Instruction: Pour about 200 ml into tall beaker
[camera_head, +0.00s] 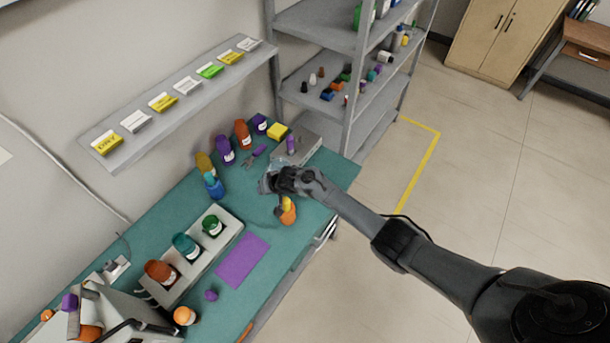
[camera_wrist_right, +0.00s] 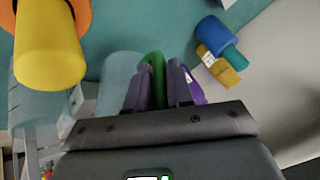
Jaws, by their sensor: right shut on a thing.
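My right gripper (camera_head: 272,183) is over the far right part of the teal bench (camera_head: 215,275). In the right wrist view its fingers (camera_wrist_right: 155,90) are shut on a narrow green thing (camera_wrist_right: 153,70), mostly hidden between them. A pale, see-through cylindrical vessel (camera_wrist_right: 118,78) shows just left of the fingers; I cannot tell whether it is the tall beaker or whether it touches them. A clear patch also shows beside the gripper in the head view, with its shape unclear. No liquid level can be made out. My left gripper is not in view.
An orange bottle with a yellow top (camera_head: 288,212) stands close in front of the gripper. A blue bottle (camera_head: 213,186) and purple bottle (camera_head: 225,150) stand to the left. A grey rack (camera_head: 205,259) holds several bottles. A grey shelf unit (camera_head: 340,125) rises behind.

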